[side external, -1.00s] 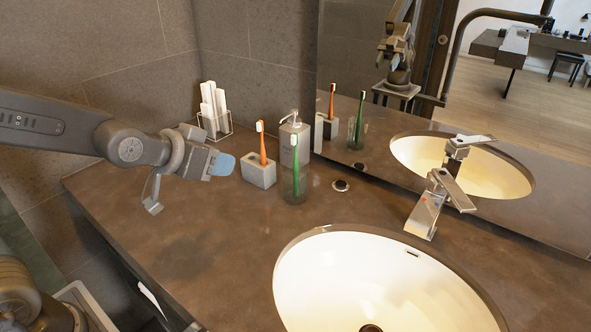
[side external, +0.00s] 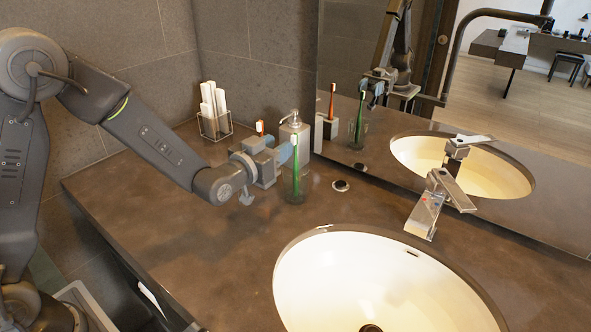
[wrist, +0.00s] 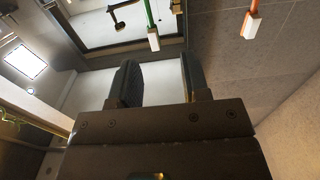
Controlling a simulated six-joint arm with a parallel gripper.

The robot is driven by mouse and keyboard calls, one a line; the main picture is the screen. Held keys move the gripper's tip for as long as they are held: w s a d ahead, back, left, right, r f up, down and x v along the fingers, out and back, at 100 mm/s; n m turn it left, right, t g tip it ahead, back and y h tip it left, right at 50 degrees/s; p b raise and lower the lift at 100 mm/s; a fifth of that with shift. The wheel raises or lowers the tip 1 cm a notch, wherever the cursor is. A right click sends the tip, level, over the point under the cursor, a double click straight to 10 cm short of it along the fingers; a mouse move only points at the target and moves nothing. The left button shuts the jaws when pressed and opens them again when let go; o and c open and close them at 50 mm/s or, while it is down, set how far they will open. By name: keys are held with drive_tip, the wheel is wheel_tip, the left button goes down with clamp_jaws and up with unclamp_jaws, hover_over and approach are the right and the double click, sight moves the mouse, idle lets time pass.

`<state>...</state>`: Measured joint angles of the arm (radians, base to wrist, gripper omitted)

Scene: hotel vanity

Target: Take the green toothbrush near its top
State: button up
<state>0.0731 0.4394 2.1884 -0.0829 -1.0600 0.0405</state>
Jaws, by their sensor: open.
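The green toothbrush (side external: 296,165) stands upright in a clear glass (side external: 295,187) on the counter, its white head at the top. In the side view my gripper (side external: 281,147) is just left of its upper part, with blue fingertips pointing toward it. The fingers are open and hold nothing. In the wrist view the gripper (wrist: 160,62) shows two spread dark fingers. A green toothbrush with a white head (wrist: 154,38) shows beyond the fingertips, sideways between them. Whether any finger touches the brush cannot be told.
An orange toothbrush (side external: 260,128) is mostly hidden behind my gripper; it also shows in the wrist view (wrist: 252,20). A soap dispenser (side external: 294,123) stands close behind the glass. The basin (side external: 385,285) and faucet (side external: 430,210) are right.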

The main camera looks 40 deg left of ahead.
sight(297, 137)
drive_tip(key=w, duration=0.8)
drive_tip(key=shift+w+d+f, duration=0.1)
drive_tip(key=shift+w+d, duration=0.1)
drive_tip(key=shift+d, duration=0.1)
clamp_jaws()
